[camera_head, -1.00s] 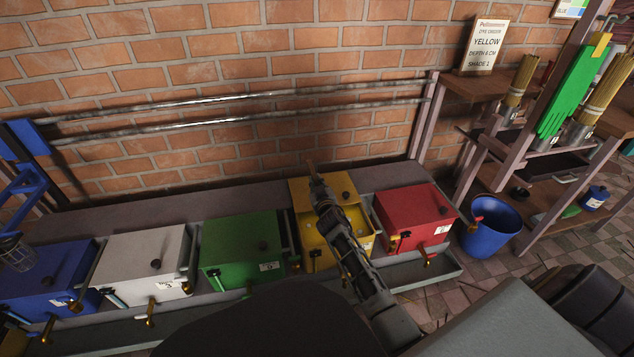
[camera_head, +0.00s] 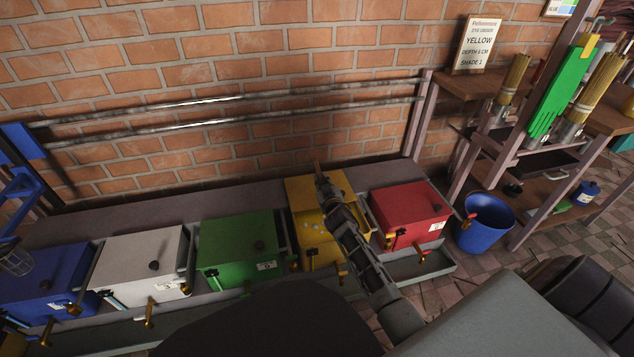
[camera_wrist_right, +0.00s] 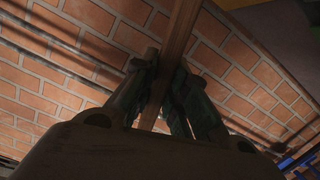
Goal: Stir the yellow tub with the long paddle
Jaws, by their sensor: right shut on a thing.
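The yellow tub (camera_head: 303,194) stands in the row of coloured tubs, between the green and red ones. My right gripper (camera_head: 322,186) is over it and hides part of its top. Pale specks show on its yellow front part; I cannot tell whether this is lid or contents. In the right wrist view my right gripper (camera_wrist_right: 166,88) is shut on a long wooden shaft (camera_wrist_right: 181,35), which looks like the paddle. A short wooden end shows above the gripper in the head view. The paddle's lower end is hidden, so I cannot tell whether it is in the tub. My left gripper is not in view.
Green (camera_head: 225,243), white (camera_head: 130,258), blue (camera_head: 45,275) and red (camera_head: 408,205) tubs share the bench. A blue bucket (camera_head: 484,232) stands on the floor by the shelf. A sign (camera_head: 478,45) reads yellow. Metal rails (camera_head: 230,120) run along the brick wall.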

